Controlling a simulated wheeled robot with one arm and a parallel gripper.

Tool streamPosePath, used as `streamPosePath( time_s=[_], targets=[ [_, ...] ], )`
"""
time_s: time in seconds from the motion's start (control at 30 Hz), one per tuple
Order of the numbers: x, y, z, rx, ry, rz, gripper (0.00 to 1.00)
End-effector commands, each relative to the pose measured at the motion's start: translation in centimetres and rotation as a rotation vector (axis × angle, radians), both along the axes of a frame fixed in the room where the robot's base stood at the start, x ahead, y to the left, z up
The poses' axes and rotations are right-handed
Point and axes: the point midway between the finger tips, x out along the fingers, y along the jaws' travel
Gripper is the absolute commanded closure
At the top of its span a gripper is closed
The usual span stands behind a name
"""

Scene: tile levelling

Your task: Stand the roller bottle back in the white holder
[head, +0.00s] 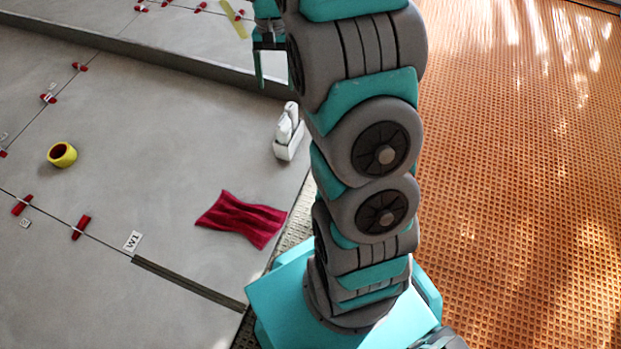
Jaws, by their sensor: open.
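The white holder (286,152) stands on the grey tiled surface near its right edge, just left of my arm. White bottle-like shapes (290,118) rise upright out of it; one looks like the roller bottle, but they are too small to tell apart with certainty. My gripper (274,80) is open at the top of the view, pointing down, above and slightly left of the holder in the picture. It looks empty and apart from the holder. Its right finger is partly hidden by my arm.
A crumpled dark red cloth (242,218) lies below the holder. A yellow tape roll (62,154), red levelling wedges (81,227) and a W1 tag (132,241) lie further left. A raised ledge (150,62) runs behind. Orange grating (520,200) fills the right.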

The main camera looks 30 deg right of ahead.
Motion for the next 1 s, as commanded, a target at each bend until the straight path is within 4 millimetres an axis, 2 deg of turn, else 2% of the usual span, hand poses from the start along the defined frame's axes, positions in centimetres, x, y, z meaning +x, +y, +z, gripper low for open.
streamPosePath(
  time_s=[0.03,0.23,0.5,0.8,1.0],
  targets=[
    [-1.5,0.9,1.2,-0.001,-0.003,0.028,0.25],
    [-7.2,3.8,4.6,-0.006,-0.013,0.149,0.25],
    [-15.7,7.0,7.4,-0.01,-0.022,0.313,0.25],
    [-25.6,9.1,8.2,-0.013,-0.03,0.495,0.25],
    [-30.3,9.6,7.7,-0.015,-0.033,0.583,0.25]
  ],
)
